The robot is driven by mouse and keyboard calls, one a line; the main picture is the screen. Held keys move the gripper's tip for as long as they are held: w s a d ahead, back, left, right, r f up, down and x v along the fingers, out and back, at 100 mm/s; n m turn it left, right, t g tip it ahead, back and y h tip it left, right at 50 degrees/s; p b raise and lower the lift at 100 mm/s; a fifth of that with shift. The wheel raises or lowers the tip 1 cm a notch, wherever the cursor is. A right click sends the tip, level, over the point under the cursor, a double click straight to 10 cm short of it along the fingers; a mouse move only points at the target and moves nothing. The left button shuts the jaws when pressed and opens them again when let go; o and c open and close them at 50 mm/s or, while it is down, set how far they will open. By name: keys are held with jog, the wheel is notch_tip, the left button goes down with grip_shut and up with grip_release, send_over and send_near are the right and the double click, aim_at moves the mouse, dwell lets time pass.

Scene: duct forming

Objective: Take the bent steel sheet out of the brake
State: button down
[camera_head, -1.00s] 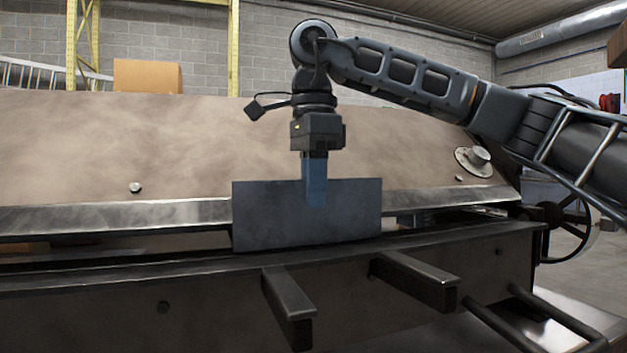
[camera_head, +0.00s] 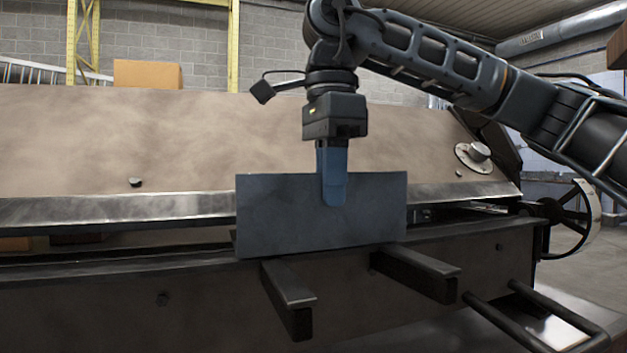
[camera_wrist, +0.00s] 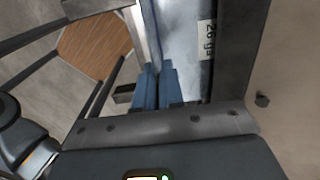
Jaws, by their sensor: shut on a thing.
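The bent steel sheet (camera_head: 280,215) is a grey-blue plate whose upright flange faces me in the head view. My gripper (camera_head: 333,190) comes down from above and is shut on the upper edge of that flange, right of its middle. The sheet stands in front of the brake's (camera_head: 60,208) long clamping edge, with its lower edge near the lower beam. Whether it touches the beam is hard to tell. In the wrist view, the blue fingers of my gripper (camera_wrist: 157,88) lie against the sheet (camera_wrist: 190,45), which bears a label reading "26 ga".
Two dark support arms (camera_head: 290,300) stick out from the front of the lower beam, just under the sheet. A handle bar (camera_head: 555,315) juts out at the lower right. A handwheel (camera_head: 575,220) is at the brake's right end. A cardboard box (camera_head: 147,75) stands behind.

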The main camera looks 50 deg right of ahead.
jog(key=s+a+b, duration=0.1)
jog(key=s+a, duration=0.5)
jog(key=s, duration=0.3)
dwell(0.6)
